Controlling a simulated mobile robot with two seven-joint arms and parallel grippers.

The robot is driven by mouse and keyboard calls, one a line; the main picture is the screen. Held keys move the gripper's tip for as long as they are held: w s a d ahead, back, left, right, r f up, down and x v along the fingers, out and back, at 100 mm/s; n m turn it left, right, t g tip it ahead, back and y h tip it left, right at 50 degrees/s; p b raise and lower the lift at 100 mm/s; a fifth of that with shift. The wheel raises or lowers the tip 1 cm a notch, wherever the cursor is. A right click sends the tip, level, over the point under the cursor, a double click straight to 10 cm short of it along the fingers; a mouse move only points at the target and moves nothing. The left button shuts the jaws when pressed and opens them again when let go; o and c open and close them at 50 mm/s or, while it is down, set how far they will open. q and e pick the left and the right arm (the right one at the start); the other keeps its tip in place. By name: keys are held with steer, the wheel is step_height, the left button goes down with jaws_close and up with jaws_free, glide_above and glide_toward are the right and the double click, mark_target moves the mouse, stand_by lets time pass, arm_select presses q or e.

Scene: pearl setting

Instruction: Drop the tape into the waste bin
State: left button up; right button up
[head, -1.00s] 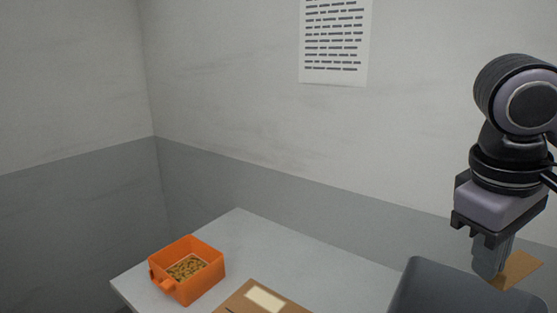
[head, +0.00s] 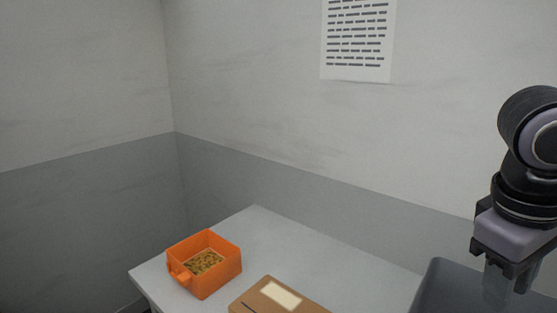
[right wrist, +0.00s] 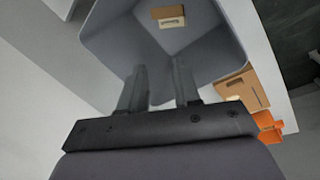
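The waste bin (head: 445,285) is dark grey and stands at the lower right of the head view, partly cut off. The right wrist view looks down into its opening, with its grey wall (right wrist: 105,35) around. A tan piece with a pale patch, which I take to be the tape (right wrist: 172,12), shows inside the bin, apart from my fingers. My right gripper (head: 507,290) is over the bin; in the right wrist view its two fingers (right wrist: 158,75) are spread with nothing between them. My left gripper is not in view.
An orange open box (head: 218,282) with small brown pieces stands on the pale table (head: 300,248). A brown cardboard box (head: 257,300) with a pale label lies nearer. The table's back is clear. A printed sheet (head: 357,35) hangs on the wall.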

steer(key=p+v, duration=0.1)
steer(key=v, duration=0.6)
stand_by(0.3)
